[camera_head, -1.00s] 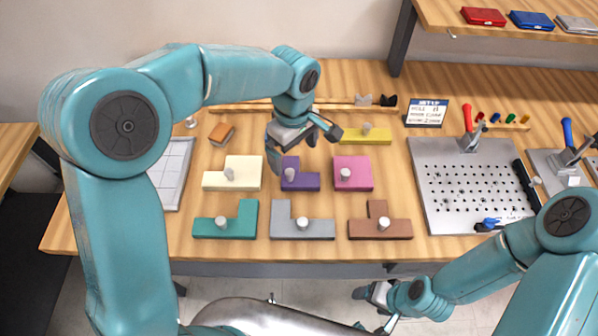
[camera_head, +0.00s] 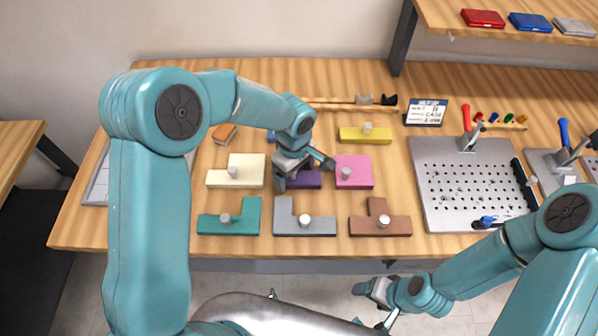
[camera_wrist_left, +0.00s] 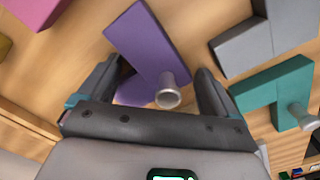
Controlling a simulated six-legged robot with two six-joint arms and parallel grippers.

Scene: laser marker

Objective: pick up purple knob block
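The purple knob block (camera_head: 309,180) lies on the wooden table in the middle row, between the cream block and the pink block, partly hidden by my left gripper (camera_head: 303,172). In the left wrist view, the purple block (camera_wrist_left: 143,42) shows its pale cylindrical knob (camera_wrist_left: 168,93) between the two spread fingers of my left gripper (camera_wrist_left: 157,88). The gripper is open, with visible gaps on both sides of the knob. My right gripper (camera_head: 376,306) is low in the head view, in front of the table and away from the blocks; its finger state is unclear.
Cream (camera_head: 248,165) and pink (camera_head: 352,165) blocks flank the purple one. Teal (camera_head: 243,221), grey (camera_head: 290,228) and brown (camera_head: 370,228) blocks form the front row. A yellow block (camera_head: 350,134) is behind. A perforated plate (camera_head: 440,215) stands right.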

